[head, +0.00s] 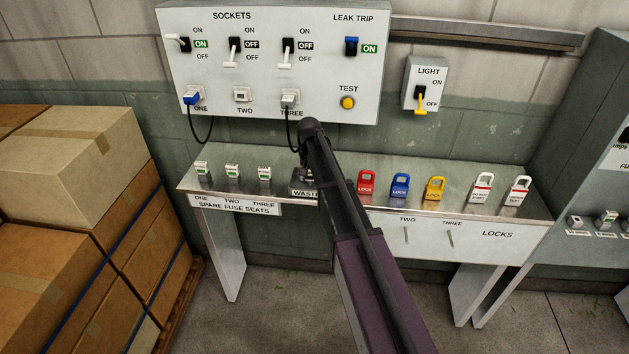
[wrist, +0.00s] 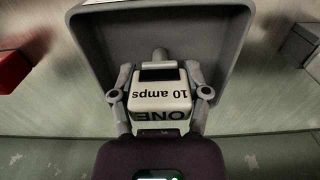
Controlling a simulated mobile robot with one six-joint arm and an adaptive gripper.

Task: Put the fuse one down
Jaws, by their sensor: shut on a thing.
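The fuse one (wrist: 160,103) is a white block lettered "10 amps" and "ONE", upside down in the wrist view. My gripper (wrist: 160,82) is shut on it, one finger on each side. The fuse appears over a grey open waste tray (wrist: 222,28); I cannot tell whether it touches the tray. In the head view my gripper (head: 306,172) is low over the bench at the tray labelled WASTE (head: 303,192). My arm hides part of the tray there, and the held fuse is not clear.
Spare fuse seats (head: 233,171) with green-marked white pieces stand left of the tray on the metal bench (head: 335,185). Red (head: 366,185), blue (head: 400,187) and yellow locks (head: 434,189) stand right. The socket panel (head: 270,60) hangs above, with black cables dropping from it.

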